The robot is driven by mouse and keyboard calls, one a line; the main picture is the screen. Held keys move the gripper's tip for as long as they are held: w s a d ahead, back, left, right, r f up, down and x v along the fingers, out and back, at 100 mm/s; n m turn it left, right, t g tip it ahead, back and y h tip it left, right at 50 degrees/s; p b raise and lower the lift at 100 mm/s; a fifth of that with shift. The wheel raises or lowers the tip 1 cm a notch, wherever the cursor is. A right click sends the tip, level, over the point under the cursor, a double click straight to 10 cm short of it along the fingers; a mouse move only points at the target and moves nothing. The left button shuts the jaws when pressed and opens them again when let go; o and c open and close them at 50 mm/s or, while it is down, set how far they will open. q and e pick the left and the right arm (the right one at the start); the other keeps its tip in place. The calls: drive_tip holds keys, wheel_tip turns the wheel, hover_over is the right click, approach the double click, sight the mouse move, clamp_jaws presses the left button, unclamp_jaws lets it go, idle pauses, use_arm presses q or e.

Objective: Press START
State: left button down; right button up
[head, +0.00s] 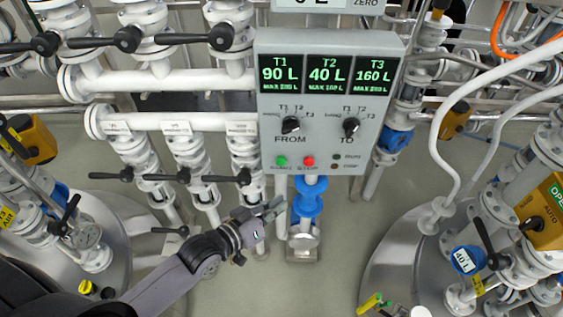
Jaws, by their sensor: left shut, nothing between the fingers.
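The grey control panel (388,95) hangs in the upper middle of the head view. Its green START button (281,161) is at the lower left of the panel, with the red STOP button (308,162) just to its right. The small lettering under both is blurred. My left gripper (279,204) is shut and empty, below the panel and apart from the green button. Its fingers point right and slightly up. My right gripper is out of view.
The panel displays (328,75) read T1 90 L, T2 40 L and T3 160 L. Below are the FROM knob (290,125) and TO knob (350,127). White pipes with black-handled valves (205,193) stand at left. A blue fitting (307,198) is beside my gripper.

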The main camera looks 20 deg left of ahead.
sight(281, 161)
use_arm(q)
drive_tip(key=w+a+b, duration=0.2)
drive_tip(key=w+b, duration=0.1)
drive_tip(key=w, duration=0.5)
drive_tip(key=shift+w+a, duration=0.2)
drive_tip(key=shift+w, duration=0.05)
idle(1.3)
drive_tip(key=shift+w+a, duration=0.1)
drive_tip(key=shift+w, duration=0.3)
drive_tip(key=shift+w+a, duration=0.15)
drive_tip(key=shift+w, duration=0.35)
idle(0.6)
drive_tip(key=shift+r, duration=0.1)
drive_tip(key=shift+s+d+p, duration=0.25)
drive_tip(key=shift+s+p, duration=0.3)
drive_tip(key=shift+s, duration=0.4)
